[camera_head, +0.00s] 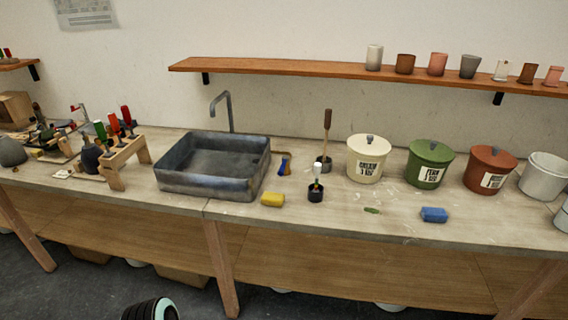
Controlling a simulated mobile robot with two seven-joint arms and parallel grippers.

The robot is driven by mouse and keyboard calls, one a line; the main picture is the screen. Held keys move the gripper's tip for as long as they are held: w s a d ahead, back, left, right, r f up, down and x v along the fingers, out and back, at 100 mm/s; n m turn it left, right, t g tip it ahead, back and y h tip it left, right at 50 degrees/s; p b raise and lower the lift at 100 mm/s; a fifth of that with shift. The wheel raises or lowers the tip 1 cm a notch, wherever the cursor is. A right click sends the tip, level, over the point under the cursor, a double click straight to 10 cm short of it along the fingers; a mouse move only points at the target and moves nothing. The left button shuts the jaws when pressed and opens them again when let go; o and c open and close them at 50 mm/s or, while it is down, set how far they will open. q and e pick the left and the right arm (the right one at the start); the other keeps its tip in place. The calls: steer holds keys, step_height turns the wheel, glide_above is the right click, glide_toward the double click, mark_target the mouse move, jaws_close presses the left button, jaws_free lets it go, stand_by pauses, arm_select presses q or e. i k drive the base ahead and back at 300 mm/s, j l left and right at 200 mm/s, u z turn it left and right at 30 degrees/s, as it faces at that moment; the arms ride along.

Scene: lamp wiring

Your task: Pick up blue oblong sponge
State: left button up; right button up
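The blue oblong sponge (434,215) lies flat near the front edge of the workbench, on the right side of the head view. Nothing covers it and nothing touches it from the sides.
A yellow sponge (272,200) and a small green piece (372,210) lie on the workbench (345,225). Behind the blue sponge stand a cream bucket (366,160), a green bucket (428,165) and a brown bucket (490,171). A grey sink (212,183) stands left of centre.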

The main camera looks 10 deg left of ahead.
mark_target(428, 214)
steer(key=i+l+u, duration=0.1)
steer(key=l, duration=0.35)
steer(key=i+l+u, duration=0.1)
steer(key=l, duration=0.3)
steer(key=i+l+u, duration=0.1)
steer(key=l, duration=0.35)
